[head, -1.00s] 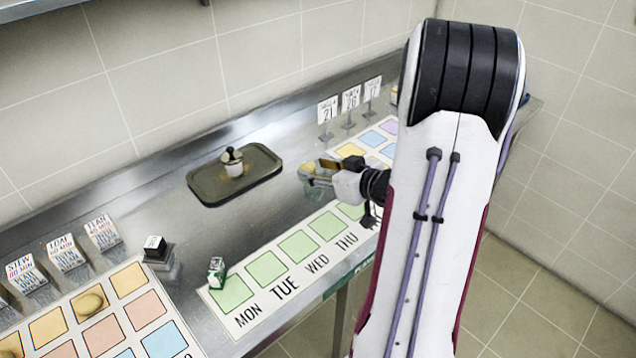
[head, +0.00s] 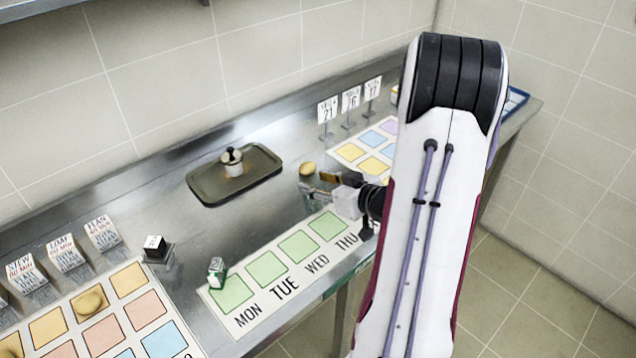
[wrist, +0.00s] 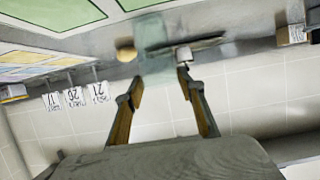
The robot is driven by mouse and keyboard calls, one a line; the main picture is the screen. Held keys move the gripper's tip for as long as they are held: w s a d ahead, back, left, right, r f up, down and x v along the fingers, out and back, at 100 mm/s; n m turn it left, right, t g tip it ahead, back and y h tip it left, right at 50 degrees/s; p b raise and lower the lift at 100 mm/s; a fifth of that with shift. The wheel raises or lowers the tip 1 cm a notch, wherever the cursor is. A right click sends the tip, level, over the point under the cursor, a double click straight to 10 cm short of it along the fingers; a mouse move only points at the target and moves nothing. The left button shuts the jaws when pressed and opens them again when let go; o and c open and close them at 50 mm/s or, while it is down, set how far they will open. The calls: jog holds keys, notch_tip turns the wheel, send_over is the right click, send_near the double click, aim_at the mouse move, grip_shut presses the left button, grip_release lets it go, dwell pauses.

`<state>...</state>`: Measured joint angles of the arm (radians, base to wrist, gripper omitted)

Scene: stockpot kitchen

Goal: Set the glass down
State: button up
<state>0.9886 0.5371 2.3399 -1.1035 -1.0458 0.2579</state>
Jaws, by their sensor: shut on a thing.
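My gripper (head: 317,186) is shut on a clear glass, low over the steel counter in front of the calendar strip. The glass is see-through and faint in the head view. In the wrist view the glass (wrist: 156,68) shows as a pale, greenish shape between the two fingers (wrist: 160,82). I cannot tell whether its base touches the counter.
A yellow, potato-like lump (head: 306,168) lies on the counter just beyond my gripper. A dark tray (head: 208,190) holding a small lidded pot (head: 233,163) is to the left. Green day squares (head: 298,243) line the front edge. Number cards (head: 350,99) stand behind coloured squares.

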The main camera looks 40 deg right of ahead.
jog(key=shift+f, duration=0.15)
jog(key=o, duration=1.6)
jog(key=shift+c, duration=0.2)
jog(key=v, duration=1.2)
jog(key=shift+r, duration=0.2)
jog(key=shift+w, duration=0.1)
